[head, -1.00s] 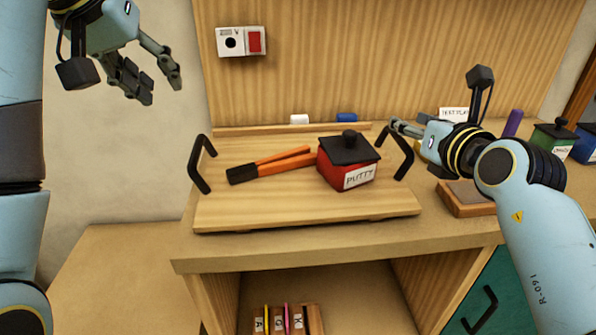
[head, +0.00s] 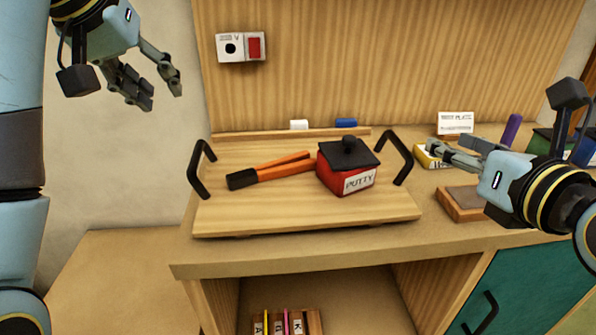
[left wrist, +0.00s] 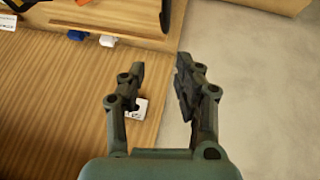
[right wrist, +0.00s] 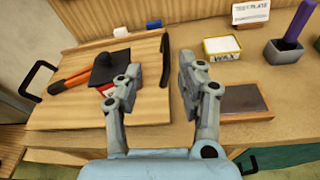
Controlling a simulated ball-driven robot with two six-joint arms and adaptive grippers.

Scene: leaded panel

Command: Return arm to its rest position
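My right gripper (head: 440,154) hangs above the right part of the bench in the head view, right of the tray's right handle. In the right wrist view its fingers (right wrist: 152,85) are spread, with nothing between them. My left gripper (head: 160,88) is raised at the upper left in the head view, in front of the bare wall and clear of the bench. In the left wrist view its fingers (left wrist: 160,85) are apart and empty.
A wooden tray (head: 300,219) with black handles carries orange-handled pliers (head: 272,170) and a red putty pot (head: 340,179). Right of it are a wax tin (right wrist: 222,47), a dark slab in a wooden frame (right wrist: 243,101) and a test plate card (head: 455,123). A switch box (head: 241,47) is on the back panel.

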